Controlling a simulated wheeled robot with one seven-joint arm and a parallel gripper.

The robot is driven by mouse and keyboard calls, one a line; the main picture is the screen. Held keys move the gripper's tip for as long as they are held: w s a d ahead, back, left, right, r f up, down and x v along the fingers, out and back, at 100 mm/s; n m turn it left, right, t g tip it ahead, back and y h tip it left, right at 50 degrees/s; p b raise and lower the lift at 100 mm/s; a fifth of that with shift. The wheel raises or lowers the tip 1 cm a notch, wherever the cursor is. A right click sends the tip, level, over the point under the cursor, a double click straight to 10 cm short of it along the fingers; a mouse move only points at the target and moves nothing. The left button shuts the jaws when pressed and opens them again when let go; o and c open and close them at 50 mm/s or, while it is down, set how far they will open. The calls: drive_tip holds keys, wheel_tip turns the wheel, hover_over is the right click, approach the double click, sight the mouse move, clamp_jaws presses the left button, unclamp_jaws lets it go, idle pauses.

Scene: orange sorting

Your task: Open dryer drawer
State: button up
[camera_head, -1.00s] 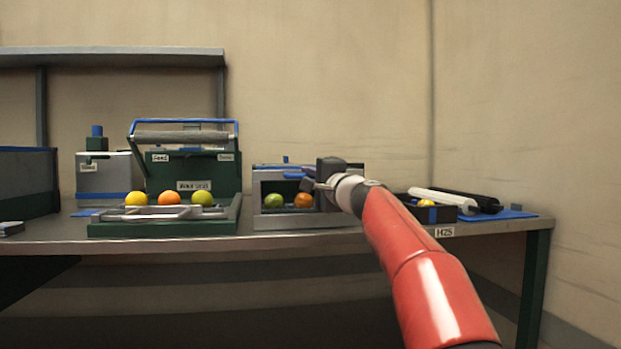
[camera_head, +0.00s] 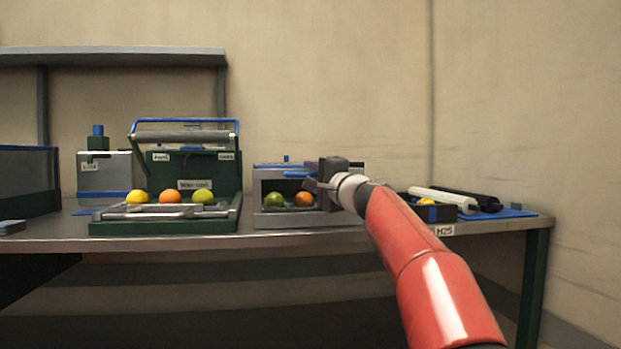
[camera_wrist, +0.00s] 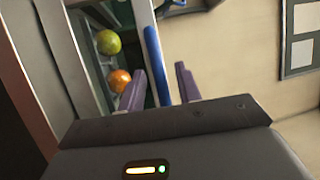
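The dryer (camera_head: 268,219) is a grey box on the bench with an open-looking front. A green fruit (camera_head: 274,200) and an orange (camera_head: 303,199) show inside it. They also show in the wrist view as the green fruit (camera_wrist: 108,42) and the orange (camera_wrist: 119,80). A blue bar handle (camera_head: 297,174) runs across its upper front. My gripper (camera_head: 312,184) is at the right part of the dryer front and hides some of it. In the wrist view my gripper (camera_wrist: 160,86) has its purple fingers apart, with the blue handle (camera_wrist: 152,50) passing between them. Contact cannot be told.
Left of the dryer stands a green machine (camera_head: 165,228) with a yellow fruit (camera_head: 137,197), an orange fruit (camera_head: 170,197) and a green fruit (camera_head: 203,197) in a row. A dark box (camera_head: 440,213) and rollers (camera_head: 447,198) lie to the right. The bench's front strip is clear.

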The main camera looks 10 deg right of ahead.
drive_tip(key=b+v, duration=0.1)
drive_tip(key=v, duration=0.6)
drive_tip(key=shift+s, duration=0.1)
